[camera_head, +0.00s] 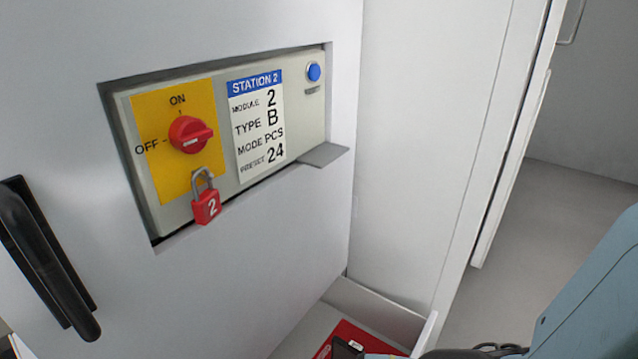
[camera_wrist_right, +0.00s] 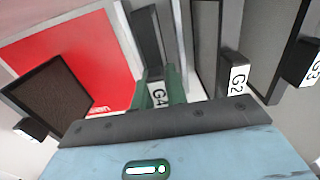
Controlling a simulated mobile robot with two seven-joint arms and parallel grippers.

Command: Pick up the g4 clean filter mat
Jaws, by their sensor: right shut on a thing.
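The g4 clean filter mat (camera_wrist_right: 147,38) is a narrow dark panel in a light frame, seen in the right wrist view, with a white tab marked G4. My right gripper (camera_wrist_right: 161,78) has its two green fingers on either side of that tab and is shut on it. The mat stands in a row beside other mats, and its far end runs out of the picture. My left gripper is not in view.
Mats tabbed G2 (camera_wrist_right: 205,45) and G3 (camera_wrist_right: 290,60) stand right of G4. A brown mat (camera_wrist_right: 50,88) lies against a red panel (camera_wrist_right: 75,50) on the left. Station 2's switch panel (camera_head: 225,130) has a red padlock (camera_head: 206,206). Open floor (camera_head: 560,220) lies at right.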

